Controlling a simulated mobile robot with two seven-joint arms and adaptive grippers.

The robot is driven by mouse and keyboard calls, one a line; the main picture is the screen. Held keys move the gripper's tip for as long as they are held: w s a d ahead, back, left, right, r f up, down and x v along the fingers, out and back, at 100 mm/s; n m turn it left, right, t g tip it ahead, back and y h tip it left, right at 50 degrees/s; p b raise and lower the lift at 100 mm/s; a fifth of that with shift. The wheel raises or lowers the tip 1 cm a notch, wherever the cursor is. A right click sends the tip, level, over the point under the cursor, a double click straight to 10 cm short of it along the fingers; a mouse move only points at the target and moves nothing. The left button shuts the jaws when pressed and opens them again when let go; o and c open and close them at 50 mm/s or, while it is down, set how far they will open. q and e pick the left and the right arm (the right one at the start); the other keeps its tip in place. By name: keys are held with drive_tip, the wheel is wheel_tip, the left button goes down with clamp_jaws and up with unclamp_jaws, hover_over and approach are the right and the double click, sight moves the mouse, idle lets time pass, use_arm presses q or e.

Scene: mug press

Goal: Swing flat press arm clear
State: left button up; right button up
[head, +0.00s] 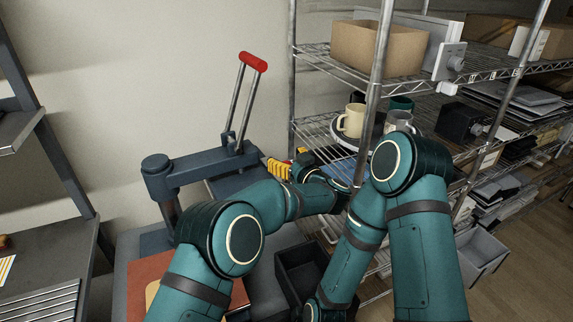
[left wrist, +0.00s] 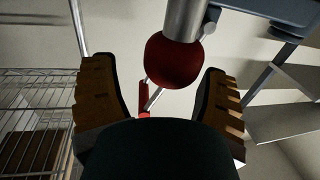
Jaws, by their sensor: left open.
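The flat press has a dark blue-grey swing arm (head: 205,168) running right from a round pivot (head: 156,163). A tall lever with a red grip (head: 253,61) rises from its right part. My left gripper (head: 290,161), with yellow-ridged fingers, is near the arm's right end. In the left wrist view my open left gripper (left wrist: 157,70) has a finger on each side of a dark red round knob (left wrist: 174,64) under a metal shaft. The knob looks apart from both fingers. My forearm hides part of the press. My right gripper is out of view.
A dark bin (head: 300,275) is below my left forearm. A rust-red board (head: 150,268) lies at front left. The wall behind is clear.

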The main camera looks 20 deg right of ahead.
use_arm(q)
wheel_tip(320, 180, up, 8)
drive_tip(key=shift+d, duration=0.1)
idle(0.7)
